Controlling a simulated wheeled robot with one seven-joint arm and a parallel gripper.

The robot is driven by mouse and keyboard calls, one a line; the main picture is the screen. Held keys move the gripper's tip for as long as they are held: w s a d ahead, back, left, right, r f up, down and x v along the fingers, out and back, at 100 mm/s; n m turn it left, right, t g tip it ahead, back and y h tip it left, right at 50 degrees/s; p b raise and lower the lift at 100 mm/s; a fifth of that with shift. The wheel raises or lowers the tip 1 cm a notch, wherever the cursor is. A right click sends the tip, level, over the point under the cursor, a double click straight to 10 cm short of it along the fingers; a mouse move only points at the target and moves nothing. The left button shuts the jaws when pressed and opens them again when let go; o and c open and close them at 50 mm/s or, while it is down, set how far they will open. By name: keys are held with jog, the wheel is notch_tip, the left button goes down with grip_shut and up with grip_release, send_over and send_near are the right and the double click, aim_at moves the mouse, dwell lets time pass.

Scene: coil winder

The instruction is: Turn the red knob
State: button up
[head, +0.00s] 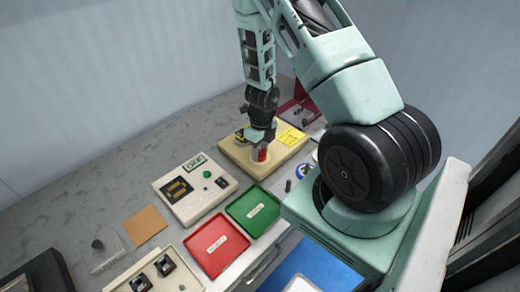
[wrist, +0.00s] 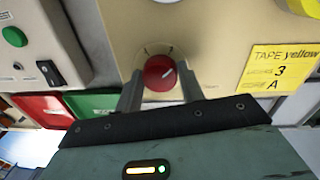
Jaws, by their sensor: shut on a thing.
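The red knob (wrist: 160,73) sits on the beige panel of a box and has a white pointer line slanting toward the upper right. My gripper (wrist: 159,92) has a finger on each side of the knob and is shut on it. In the head view the red knob (head: 261,155) shows at the tip of my gripper (head: 260,146), on the beige box (head: 285,158). My gripper comes down onto it from above and hides part of the box.
A yellow label (wrist: 280,72) reading "TAPE yellow" lies right of the knob. Left of the beige box is a white control box (head: 192,203) with a green button and a switch. A green tray (head: 270,230) and a red tray (head: 205,262) lie in front.

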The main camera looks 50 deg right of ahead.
jog(key=n, duration=0.3)
jog(key=shift+n, duration=0.4)
jog(key=n, duration=0.3)
jog(key=shift+n+b, duration=0.3)
jog(key=n+b, duration=0.1)
jog(key=n, duration=0.5)
jog(key=shift+a+g, duration=0.15)
jog(key=shift+g, duration=0.15)
jog(key=n+b, duration=0.1)
jog(key=n, duration=0.3)
jog(key=shift+h, duration=0.3)
jog(key=n+b, duration=0.1)
jog(key=n, duration=0.2)
jog(key=shift+n, duration=0.3)
jog(key=n+b, duration=0.1)
jog(key=n, duration=0.5)
jog(key=shift+s, duration=0.15)
jog(key=shift+n, duration=0.4)
jog(key=o, duration=1)
jog(key=shift+c, duration=0.2)
